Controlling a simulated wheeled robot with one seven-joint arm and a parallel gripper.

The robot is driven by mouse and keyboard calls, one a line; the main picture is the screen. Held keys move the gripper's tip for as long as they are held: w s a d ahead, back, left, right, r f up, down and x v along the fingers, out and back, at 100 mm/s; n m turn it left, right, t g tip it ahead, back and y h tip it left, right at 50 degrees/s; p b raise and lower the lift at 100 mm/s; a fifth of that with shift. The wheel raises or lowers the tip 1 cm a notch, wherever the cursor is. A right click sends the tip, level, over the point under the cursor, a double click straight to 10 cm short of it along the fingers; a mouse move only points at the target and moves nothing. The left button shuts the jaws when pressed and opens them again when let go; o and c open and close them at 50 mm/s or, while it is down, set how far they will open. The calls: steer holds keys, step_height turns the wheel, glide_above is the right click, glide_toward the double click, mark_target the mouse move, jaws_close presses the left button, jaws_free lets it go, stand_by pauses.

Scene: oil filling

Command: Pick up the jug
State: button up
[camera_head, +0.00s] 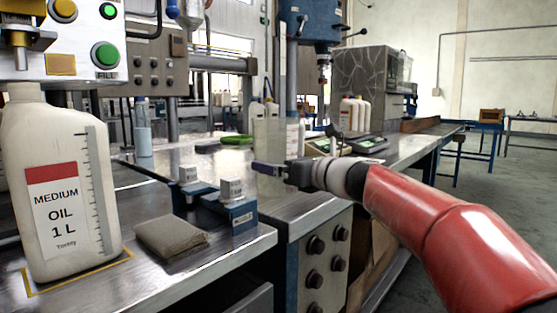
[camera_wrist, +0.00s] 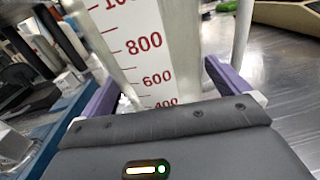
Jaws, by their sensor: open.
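The jug (camera_head: 268,140) is clear, with a white strip and red scale marks, and stands upright on the metal bench. In the wrist view the jug (camera_wrist: 150,45) fills the space ahead, its numbers 800 and 600 readable. My gripper (camera_head: 266,168) is open, with purple fingers at the jug's body. In the wrist view my gripper (camera_wrist: 163,78) has one finger on each side of the jug. I cannot tell whether the fingers touch it. The jug's base is hidden in the wrist view.
A white oil bottle (camera_head: 60,195) stands at the front left, with a folded cloth (camera_head: 171,237) beside it. Blue fixtures with white blocks (camera_head: 232,190) are left of my gripper. A scale (camera_head: 358,145) is behind the arm. Control boxes hang at the upper left.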

steer(key=shift+w+a, duration=0.2)
steer(key=c, duration=0.8)
